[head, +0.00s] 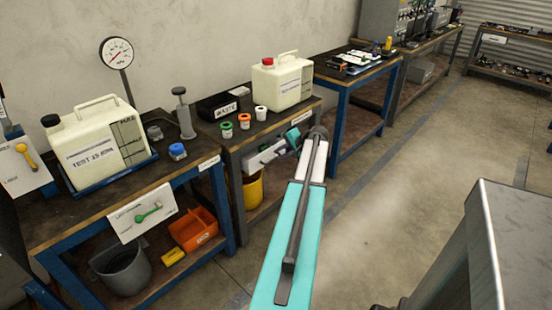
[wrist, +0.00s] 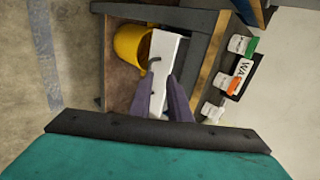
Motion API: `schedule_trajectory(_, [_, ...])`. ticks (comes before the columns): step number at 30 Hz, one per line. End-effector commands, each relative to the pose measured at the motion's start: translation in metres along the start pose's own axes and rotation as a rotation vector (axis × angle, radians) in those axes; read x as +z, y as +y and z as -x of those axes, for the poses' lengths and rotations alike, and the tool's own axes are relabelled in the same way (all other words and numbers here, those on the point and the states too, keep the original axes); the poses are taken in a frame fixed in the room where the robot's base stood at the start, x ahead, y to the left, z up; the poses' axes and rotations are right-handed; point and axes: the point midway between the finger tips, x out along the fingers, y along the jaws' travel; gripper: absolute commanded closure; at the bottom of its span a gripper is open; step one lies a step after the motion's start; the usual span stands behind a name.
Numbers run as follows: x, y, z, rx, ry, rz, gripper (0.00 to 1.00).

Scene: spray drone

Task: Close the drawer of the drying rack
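A white drawer front (head: 262,161) with a small dark handle shows below the top of the middle bench, partly hidden by my arm. I cannot read a label that marks it as the drying rack. It also shows in the wrist view (wrist: 175,50), where the handle is a short dark bar on its face. My gripper (head: 290,139) is at the right end of this white front. In the wrist view its dark fingers (wrist: 172,78) point at the front and overlap it. I cannot tell whether they touch it, and the gap between them is unclear.
A yellow bucket (head: 253,188) stands on the shelf below the white front. Cups with green, orange and white tops, a black box (head: 217,106) and a jug with a red cap (head: 283,82) stand on the bench. The floor (head: 400,190) to the right is clear.

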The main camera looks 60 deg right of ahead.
Motion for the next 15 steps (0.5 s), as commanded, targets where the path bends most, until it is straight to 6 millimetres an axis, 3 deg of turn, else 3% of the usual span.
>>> schedule_trajectory(5, [-0.014, 0.018, 0.001, 0.077, 0.058, 0.128, 0.83])
schedule_trajectory(15, [-0.052, 0.080, 0.023, 0.373, 0.183, 0.462, 0.83])
